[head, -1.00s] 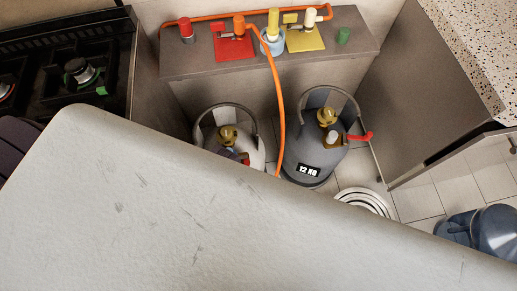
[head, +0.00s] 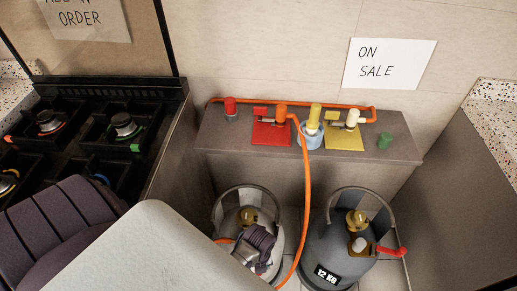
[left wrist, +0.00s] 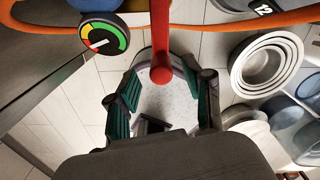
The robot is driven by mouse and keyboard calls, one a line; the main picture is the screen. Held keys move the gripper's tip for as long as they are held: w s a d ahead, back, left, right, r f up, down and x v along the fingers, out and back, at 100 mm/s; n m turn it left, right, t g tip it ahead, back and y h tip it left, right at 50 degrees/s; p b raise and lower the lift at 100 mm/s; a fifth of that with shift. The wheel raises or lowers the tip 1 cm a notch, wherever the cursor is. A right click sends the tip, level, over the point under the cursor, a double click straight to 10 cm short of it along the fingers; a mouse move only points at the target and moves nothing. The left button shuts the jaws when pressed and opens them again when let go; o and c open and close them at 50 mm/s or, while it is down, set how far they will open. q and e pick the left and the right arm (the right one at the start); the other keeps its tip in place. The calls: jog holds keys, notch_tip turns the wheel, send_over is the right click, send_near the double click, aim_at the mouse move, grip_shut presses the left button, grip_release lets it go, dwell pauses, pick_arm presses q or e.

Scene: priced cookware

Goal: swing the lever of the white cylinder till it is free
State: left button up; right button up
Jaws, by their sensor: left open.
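The white cylinder (head: 229,226) stands below the shelf in the head view, with a brass valve (head: 248,214) inside its collar. My left gripper (head: 262,240) is over its right side and hides part of it. In the left wrist view the red lever (left wrist: 160,35) comes down from the top edge. Its rounded end lies between the fingers of my open left gripper (left wrist: 161,78), with space on both sides. I cannot tell whether a finger touches it. The lever is hidden in the head view. My right gripper is not in view.
A grey 12 KG cylinder (head: 330,245) with a red lever (head: 392,250) stands close on the right. An orange hose (head: 307,185) hangs between the cylinders. A gauge (left wrist: 103,35) and nested white bowls (left wrist: 267,62) flank the gripper. A stove (head: 85,120) is left.

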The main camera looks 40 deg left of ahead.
pick_arm(q)
jog(key=shift+f, duration=1.45)
jog(key=shift+c, duration=0.3)
grip_shut()
